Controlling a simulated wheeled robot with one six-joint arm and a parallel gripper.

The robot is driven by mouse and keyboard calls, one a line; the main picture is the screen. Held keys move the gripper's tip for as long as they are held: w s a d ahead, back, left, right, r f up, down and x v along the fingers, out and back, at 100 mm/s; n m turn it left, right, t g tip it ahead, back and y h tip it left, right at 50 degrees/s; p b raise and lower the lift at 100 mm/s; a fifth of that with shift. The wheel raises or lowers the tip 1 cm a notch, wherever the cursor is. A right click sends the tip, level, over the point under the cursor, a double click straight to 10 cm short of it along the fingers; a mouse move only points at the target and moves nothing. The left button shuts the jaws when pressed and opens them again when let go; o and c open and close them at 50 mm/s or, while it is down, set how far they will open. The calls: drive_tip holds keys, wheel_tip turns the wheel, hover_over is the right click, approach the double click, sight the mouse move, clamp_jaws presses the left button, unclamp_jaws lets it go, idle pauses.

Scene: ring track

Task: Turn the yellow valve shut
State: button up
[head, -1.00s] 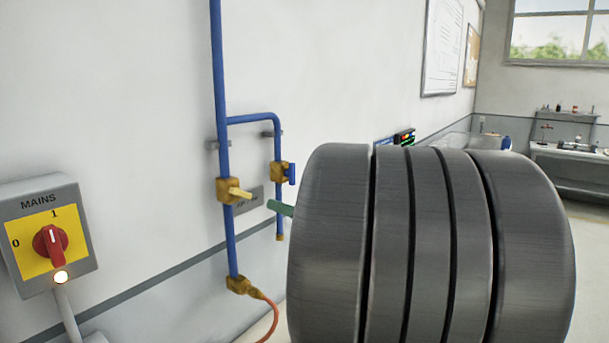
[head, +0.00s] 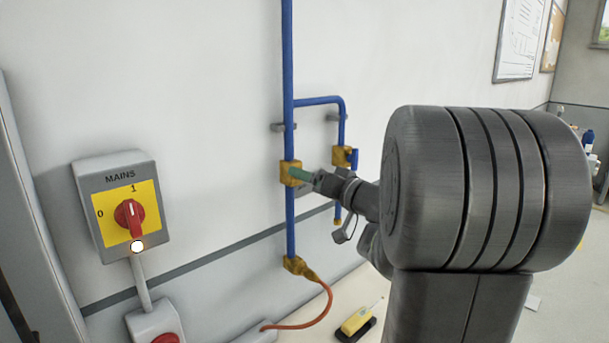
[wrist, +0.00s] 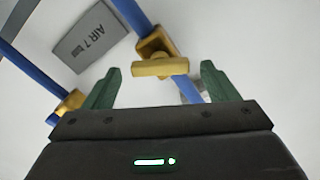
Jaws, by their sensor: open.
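The yellow valve handle (wrist: 160,67) is a flat bar on a brass valve body (wrist: 157,45) on the blue pipe. It lies at an angle across the pipe in the wrist view. My gripper (wrist: 160,70) is open, with one green finger on each side of the handle and a gap at both ends. I cannot tell how deep the handle sits between the fingers. In the head view my gripper (head: 302,175) is at the brass valve body (head: 289,173) and hides the handle.
A second valve with a blue handle (head: 352,158) is on the branch pipe close to the right. A grey AIR sign (wrist: 90,45) is on the wall. A MAINS switch box (head: 117,208) is at left. An orange hose (head: 326,305) runs below, near a yellow device (head: 357,318).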

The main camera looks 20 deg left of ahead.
drive_tip(key=shift+x, duration=1.5)
drive_tip(key=c, duration=1)
drive_tip(key=shift+n, duration=0.4)
drive_tip(key=shift+s+n+b, duration=0.1)
drive_tip(key=shift+n+b, duration=0.5)
drive_tip(key=shift+n, duration=2)
drive_tip(key=shift+r, duration=0.1)
drive_tip(key=o, duration=1)
